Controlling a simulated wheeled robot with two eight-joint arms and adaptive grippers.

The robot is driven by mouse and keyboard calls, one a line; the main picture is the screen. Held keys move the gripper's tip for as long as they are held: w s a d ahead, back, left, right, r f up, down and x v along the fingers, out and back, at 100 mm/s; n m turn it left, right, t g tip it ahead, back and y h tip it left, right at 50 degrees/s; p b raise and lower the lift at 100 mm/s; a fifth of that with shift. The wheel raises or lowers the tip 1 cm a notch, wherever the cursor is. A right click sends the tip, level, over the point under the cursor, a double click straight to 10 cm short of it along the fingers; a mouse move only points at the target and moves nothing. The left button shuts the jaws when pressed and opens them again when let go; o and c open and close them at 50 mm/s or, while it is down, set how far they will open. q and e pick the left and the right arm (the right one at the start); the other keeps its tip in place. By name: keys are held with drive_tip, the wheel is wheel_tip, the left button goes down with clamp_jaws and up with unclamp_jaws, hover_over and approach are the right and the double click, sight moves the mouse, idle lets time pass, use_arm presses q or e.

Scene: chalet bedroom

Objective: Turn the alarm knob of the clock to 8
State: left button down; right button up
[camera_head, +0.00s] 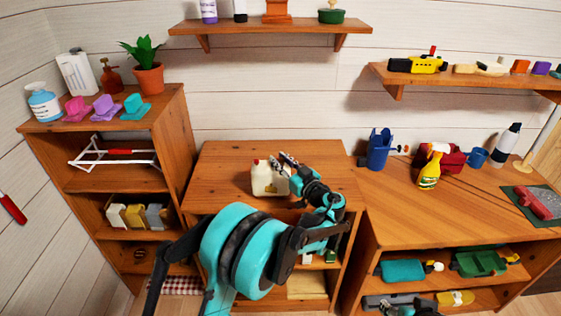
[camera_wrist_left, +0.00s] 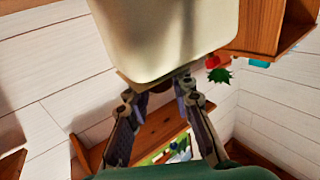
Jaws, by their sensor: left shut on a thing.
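The clock (camera_head: 264,182) is a small cream box with a red spot at its upper left, standing on the middle cabinet. My left gripper (camera_head: 286,164) is at its right and upper side. In the left wrist view the clock's plain cream body (camera_wrist_left: 170,35) fills the top, and my left gripper (camera_wrist_left: 158,88) is shut on a small dark part at its edge, which looks like the knob. The clock's face, numbers and knob setting cannot be read. My right gripper (camera_head: 402,306) seems to show only partly at the bottom edge, its jaws unclear.
The cabinet top (camera_head: 222,168) is otherwise clear. To the right, a desk holds a blue watering can (camera_head: 379,150), a yellow spray bottle (camera_head: 429,173) and a red box (camera_head: 452,158). To the left, a shelf unit holds a potted plant (camera_head: 148,80) and bottles. Wall shelves hang above.

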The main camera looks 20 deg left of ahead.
use_arm(q)
drive_tip(key=m+t+h, duration=0.4)
drive_tip(key=h, duration=0.1)
drive_tip(key=shift+s+a, duration=0.1)
drive_tip(key=shift+a, duration=0.05)
drive_tip(key=m+t+h, duration=0.1)
drive_tip(key=h, duration=0.1)
drive_tip(key=m+h, duration=0.2)
drive_tip(key=h, duration=0.1)
drive_tip(key=shift+m+t, duration=0.3)
drive_tip(key=shift+t, duration=0.1)
drive_tip(key=m+h, duration=0.2)
drive_tip(key=h, duration=0.1)
drive_tip(key=m+h, duration=0.2)
drive_tip(key=h, duration=0.2)
drive_tip(key=shift+m+h+b, duration=0.3)
drive_tip(key=shift+m+b, duration=0.05)
drive_tip(key=shift+m, duration=0.05)
drive_tip(key=shift+m+g+h, duration=0.8)
drive_tip(key=shift+m+h, duration=0.6)
drive_tip(key=shift+h, duration=0.7)
drive_tip(key=c, duration=1.3)
unclamp_jaws()
drive_tip(key=shift+y, duration=0.3)
